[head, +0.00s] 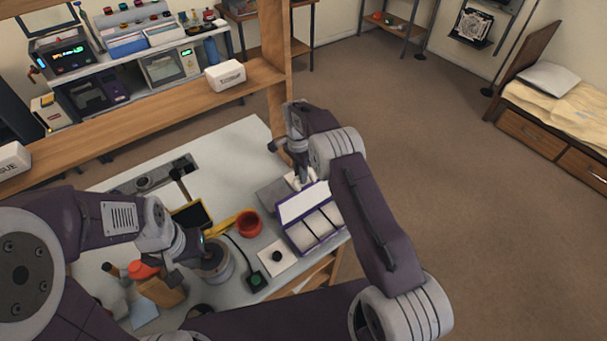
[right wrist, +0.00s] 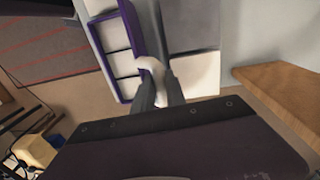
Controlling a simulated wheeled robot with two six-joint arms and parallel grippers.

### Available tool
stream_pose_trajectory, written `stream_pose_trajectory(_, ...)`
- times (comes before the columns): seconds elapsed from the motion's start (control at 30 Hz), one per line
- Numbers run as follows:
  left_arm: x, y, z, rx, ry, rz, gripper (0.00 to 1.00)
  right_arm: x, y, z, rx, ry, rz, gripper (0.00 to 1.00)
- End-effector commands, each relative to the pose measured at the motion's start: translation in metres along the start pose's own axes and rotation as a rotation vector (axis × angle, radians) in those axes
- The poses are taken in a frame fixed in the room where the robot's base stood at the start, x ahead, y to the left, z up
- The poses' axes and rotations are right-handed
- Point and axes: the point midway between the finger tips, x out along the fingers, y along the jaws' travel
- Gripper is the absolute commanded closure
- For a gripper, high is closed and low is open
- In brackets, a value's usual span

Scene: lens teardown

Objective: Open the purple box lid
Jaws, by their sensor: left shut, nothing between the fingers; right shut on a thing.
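The purple box (head: 312,238) stands at the right end of the white table, with white compartments showing. A pale panel edged in purple, apparently its lid (head: 302,203), is raised along the far side. In the right wrist view the box's open compartments (right wrist: 118,38) show beside a purple upright edge (right wrist: 132,35). My right gripper (head: 299,174) is at the lid's far side. In the right wrist view it (right wrist: 160,85) is shut on a curved white piece (right wrist: 153,68), apparently the lid's handle.
A red bowl (head: 249,223), a white pad with a black knob (head: 278,257) and a green-buttoned device (head: 255,280) lie left of the box. A grey round part (head: 215,266) is by my left gripper. A wooden shelf post (head: 275,60) rises behind.

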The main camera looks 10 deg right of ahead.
Motion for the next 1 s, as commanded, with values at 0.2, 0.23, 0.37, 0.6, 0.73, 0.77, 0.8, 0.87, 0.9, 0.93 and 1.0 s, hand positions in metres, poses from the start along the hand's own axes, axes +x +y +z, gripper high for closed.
stream_pose_trajectory(0.2,0.0,0.0,0.0,0.0,0.0,0.0,1.0,0.0,0.0,-0.003,-0.001,0.006,0.0,1.0)
stream_pose_trajectory(0.23,0.0,0.0,0.0,0.0,0.0,0.0,1.0,0.0,0.0,-0.003,-0.001,0.006,0.0,1.0)
stream_pose_trajectory(0.37,0.0,0.0,0.0,0.0,0.0,0.0,1.0,0.0,0.0,-0.003,-0.001,0.007,-0.001,0.75)
stream_pose_trajectory(0.6,0.0,0.0,0.0,0.0,0.0,0.0,1.0,-0.001,0.0,-0.002,0.0,0.005,-0.002,0.62)
stream_pose_trajectory(0.73,0.0,0.0,0.0,0.0,0.0,0.0,1.0,-0.003,-0.001,-0.002,0.0,0.004,-0.003,0.62)
stream_pose_trajectory(0.77,0.001,0.0,0.0,0.0,0.0,0.0,1.0,-0.005,-0.001,-0.002,0.0,0.004,-0.003,0.62)
stream_pose_trajectory(0.8,0.003,0.0,0.0,0.0,0.0,0.0,1.0,-0.009,-0.001,-0.002,0.0,0.004,-0.004,0.62)
stream_pose_trajectory(0.87,0.005,0.0,0.001,0.0,0.0,0.0,1.0,-0.021,-0.001,-0.003,0.001,0.004,-0.006,0.62)
stream_pose_trajectory(0.9,0.007,0.0,0.001,0.0,0.0,0.0,1.0,-0.03,-0.001,-0.003,0.001,0.004,-0.007,0.62)
stream_pose_trajectory(0.93,0.007,0.0,0.001,0.0,0.0,0.0,1.0,-0.037,-0.002,-0.003,0.001,0.005,-0.007,0.62)
stream_pose_trajectory(1.0,0.008,0.0,0.001,0.0,0.0,0.0,1.0,-0.053,-0.001,-0.004,0.001,0.004,-0.007,0.62)
